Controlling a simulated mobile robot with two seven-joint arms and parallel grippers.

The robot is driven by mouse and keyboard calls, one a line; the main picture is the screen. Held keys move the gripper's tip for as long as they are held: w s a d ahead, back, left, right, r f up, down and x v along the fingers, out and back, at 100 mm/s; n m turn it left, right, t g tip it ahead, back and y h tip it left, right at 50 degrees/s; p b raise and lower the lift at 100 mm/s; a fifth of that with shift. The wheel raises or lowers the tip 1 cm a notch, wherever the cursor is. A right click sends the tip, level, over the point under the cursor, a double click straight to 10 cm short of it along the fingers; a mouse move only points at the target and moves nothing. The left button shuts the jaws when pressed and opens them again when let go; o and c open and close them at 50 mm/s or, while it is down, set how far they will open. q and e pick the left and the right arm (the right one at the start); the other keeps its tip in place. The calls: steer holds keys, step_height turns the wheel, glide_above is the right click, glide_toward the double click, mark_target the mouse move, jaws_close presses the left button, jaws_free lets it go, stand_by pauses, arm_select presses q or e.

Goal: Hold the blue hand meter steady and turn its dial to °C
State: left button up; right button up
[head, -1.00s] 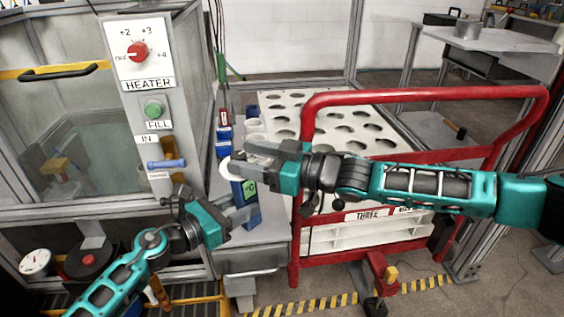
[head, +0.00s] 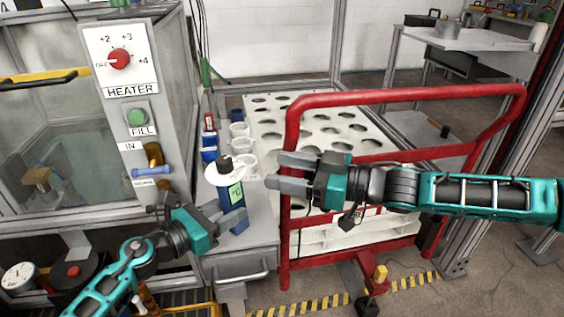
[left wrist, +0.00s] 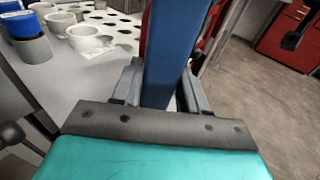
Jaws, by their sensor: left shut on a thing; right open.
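The blue hand meter (head: 232,221) stands upright over the bench edge, with a small green screen on its front. The mark on the screen is too small to read surely. On its top is a white round dial plate (head: 212,175) with a black knob; I cannot read which mark the knob points at. My left gripper (head: 237,214) is shut on the meter's body, which also shows between the fingers in the left wrist view (left wrist: 172,60). My right gripper (head: 279,173) is open and empty, just right of the dial and apart from it.
A red rail (head: 400,96) stands in front of the white rack with round holes (head: 320,125), close to my right arm. White cups (head: 240,130) and a blue-topped item (head: 209,147) stand behind the meter. The heater panel (head: 122,60) rises at the left.

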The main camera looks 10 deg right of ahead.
arm_select(q)
steer(key=o, duration=1)
steer(key=v, duration=1.2)
